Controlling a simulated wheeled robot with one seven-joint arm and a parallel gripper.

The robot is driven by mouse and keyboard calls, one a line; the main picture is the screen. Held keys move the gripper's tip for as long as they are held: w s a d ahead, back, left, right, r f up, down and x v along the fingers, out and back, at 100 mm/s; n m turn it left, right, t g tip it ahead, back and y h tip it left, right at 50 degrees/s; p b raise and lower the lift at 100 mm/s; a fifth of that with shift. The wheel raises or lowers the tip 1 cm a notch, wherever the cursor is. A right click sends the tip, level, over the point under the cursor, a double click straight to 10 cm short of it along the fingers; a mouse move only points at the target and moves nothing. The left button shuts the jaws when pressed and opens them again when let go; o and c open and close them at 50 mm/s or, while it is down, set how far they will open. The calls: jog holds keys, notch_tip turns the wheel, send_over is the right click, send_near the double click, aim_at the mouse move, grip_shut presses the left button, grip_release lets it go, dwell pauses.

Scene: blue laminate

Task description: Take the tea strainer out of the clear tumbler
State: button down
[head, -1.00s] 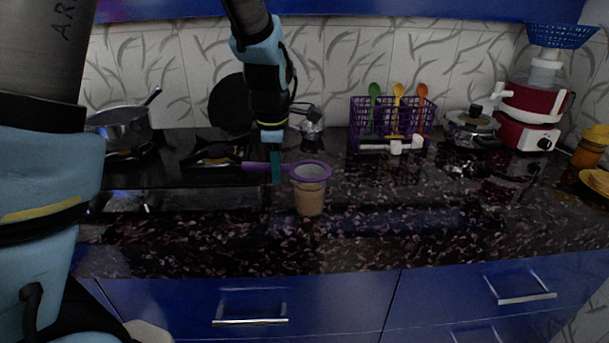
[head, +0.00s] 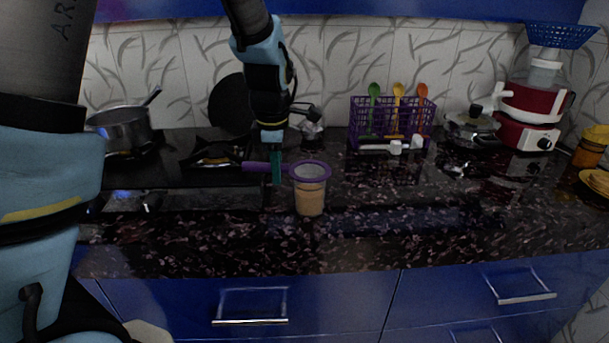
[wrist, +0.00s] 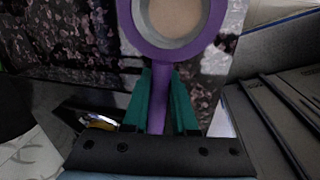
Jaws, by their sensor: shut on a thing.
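The tea strainer (head: 310,164) has a purple rim and a purple handle, and its ring sits at the mouth of the clear tumbler. The tumbler (head: 310,200) stands upright on the counter with a tan content showing in its lower part. My gripper (head: 276,172) is left of the tumbler with its green fingers shut on the strainer's handle. In the wrist view the strainer's ring (wrist: 137,38) lies beyond the fingertips, and the handle runs back between my gripper's fingers (wrist: 160,92). Whether the strainer's bowl is still inside the tumbler I cannot tell.
A purple rack (head: 392,118) with colored spoons stands behind to the right. A pot (head: 122,128) and a pan (head: 215,155) are on the stove to the left. The dark counter (head: 400,215) is clear right of the tumbler.

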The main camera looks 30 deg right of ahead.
jog(key=shift+r, duration=0.1)
notch_tip(320, 180, up, 10)
jog(key=shift+f+b, duration=0.1)
jog(key=shift+b, duration=0.65)
